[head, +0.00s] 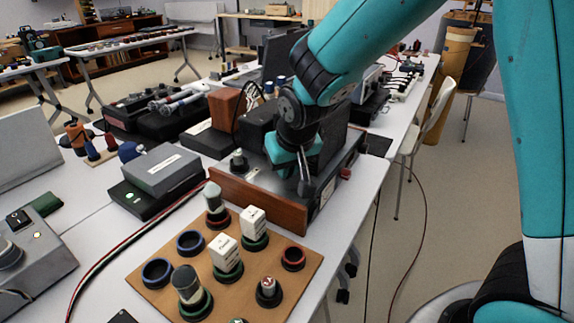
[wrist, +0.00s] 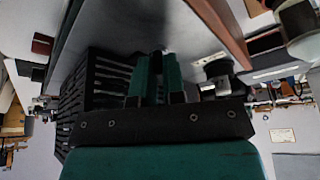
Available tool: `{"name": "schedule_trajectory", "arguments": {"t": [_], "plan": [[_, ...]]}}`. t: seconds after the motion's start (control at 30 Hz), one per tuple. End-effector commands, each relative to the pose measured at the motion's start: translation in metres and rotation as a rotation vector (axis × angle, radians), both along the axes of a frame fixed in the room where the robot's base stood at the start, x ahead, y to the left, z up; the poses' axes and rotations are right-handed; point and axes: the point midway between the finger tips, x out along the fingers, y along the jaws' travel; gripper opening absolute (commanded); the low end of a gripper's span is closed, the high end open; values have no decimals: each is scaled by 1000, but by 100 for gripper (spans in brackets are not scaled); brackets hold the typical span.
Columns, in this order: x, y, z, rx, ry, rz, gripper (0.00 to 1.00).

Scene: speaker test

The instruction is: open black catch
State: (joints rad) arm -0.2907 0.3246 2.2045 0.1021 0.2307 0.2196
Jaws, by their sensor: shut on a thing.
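My gripper (head: 304,186) reaches down to the right end of a grey metal box with a wooden front panel (head: 258,201). In the wrist view its two green fingers (wrist: 157,72) are close together against the grey metal face of the box (wrist: 180,25). The gripper is shut on a small dark part, which I take to be the black catch. The fingers hide most of it, and I cannot tell how far it is turned or lifted.
A tan board (head: 145,292) with rings, knobs and white blocks lies in front of the box. A grey and black case (head: 163,172) stands to its left. A ribbed black block (wrist: 92,95) is close beside my fingers. Open floor lies right of the table.

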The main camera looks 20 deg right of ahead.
Motion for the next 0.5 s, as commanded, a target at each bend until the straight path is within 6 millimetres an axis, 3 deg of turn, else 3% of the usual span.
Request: {"name": "schedule_trajectory", "arguments": {"t": [0.23,0.3,0.37,0.5], "plan": [[0,0,0,0,0,-1,0],[0,0,0,0,0,-1,24],[0,0,0,0,0,-1,36],[0,0,0,0,0,-1,36]]}}
